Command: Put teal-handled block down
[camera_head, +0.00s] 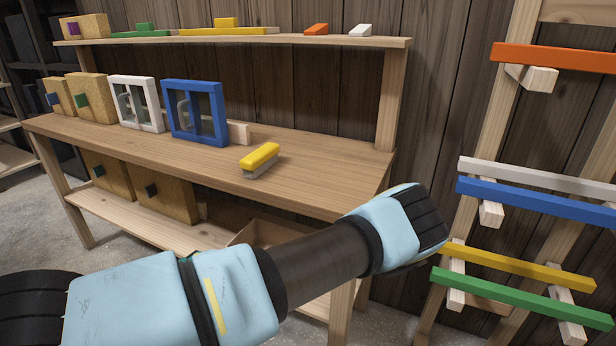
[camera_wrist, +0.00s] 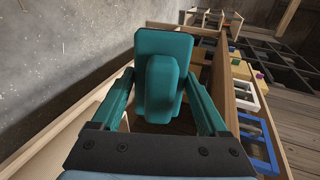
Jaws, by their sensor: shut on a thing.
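The teal-handled block (camera_wrist: 178,42) shows in the wrist view as a flat teal piece with a rounded teal handle in its middle. My gripper (camera_wrist: 160,82) has its two teal fingers on either side of the handle and is shut on it. The block is held out in front of the fingers. What lies directly under it is mostly hidden, so I cannot tell whether it touches anything. In the head view my wrist is at the front right corner of the workbench (camera_head: 330,165), and the gripper and block are hidden.
A yellow-topped brush-like block (camera_head: 260,156) lies on the bench, with blue (camera_head: 194,139) and white (camera_head: 137,127) framed panels further left. An open wooden box (camera_head: 250,232) sits on the lower shelf. Coloured bars (camera_head: 535,203) hang on the right rack. The bench's front right is clear.

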